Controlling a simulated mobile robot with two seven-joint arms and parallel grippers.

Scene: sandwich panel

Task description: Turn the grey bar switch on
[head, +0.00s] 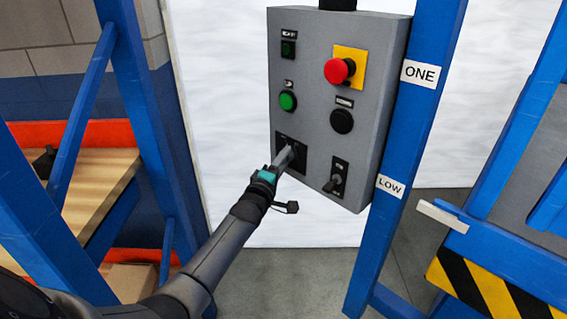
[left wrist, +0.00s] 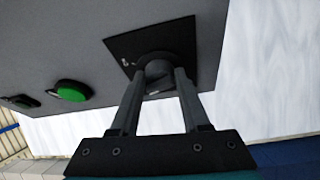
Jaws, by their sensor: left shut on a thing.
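The grey bar switch (left wrist: 158,70) sits on a black square plate (head: 284,139) at the lower left of the grey control panel (head: 310,75). My left gripper (head: 291,157) reaches it from the lower left in the head view and largely hides it there. In the left wrist view, the two fingers of my left gripper (left wrist: 157,88) stand on either side of the switch's knob, closed on it. The marks on the plate are too small to read, and the exact angle of the bar is hard to tell. My right gripper is not in view.
The panel also carries a red mushroom button (head: 338,71) on a yellow plate, a green button (head: 288,101), a black button (head: 342,121) and a small lever switch (head: 334,184) close right of my gripper. Blue posts (head: 405,120) stand on both sides.

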